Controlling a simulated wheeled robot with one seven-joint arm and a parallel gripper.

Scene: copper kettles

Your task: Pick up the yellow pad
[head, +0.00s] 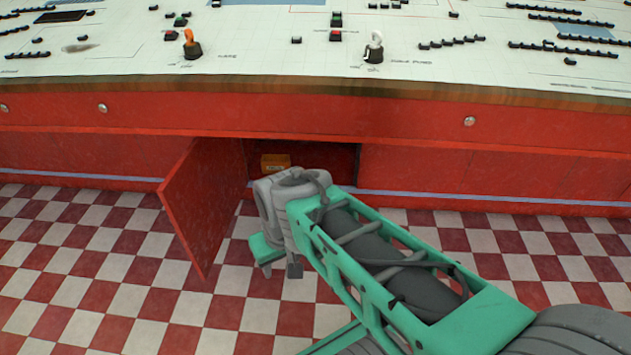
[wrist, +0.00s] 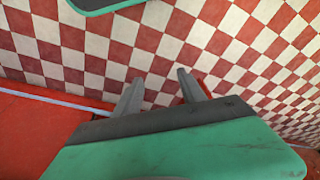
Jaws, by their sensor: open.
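A small yellow-orange item (head: 275,162), which looks like the yellow pad, sits inside an open cupboard in the red cabinet front in the head view. Its lower part is partly hidden by my arm, and I cannot tell its full shape. My gripper (head: 279,263) is in front of the cupboard, lower than the item and apart from it, partly hidden by my own wrist. In the wrist view my gripper (wrist: 161,84) has two grey fingers spread apart with only checkered floor between them. The yellow item does not show in the wrist view.
The red cupboard door (head: 203,205) stands open, left of my gripper. A control panel (head: 260,62) with switches and an overhanging wooden edge is above the cupboard. The red-and-white floor (head: 90,270) is clear to the left.

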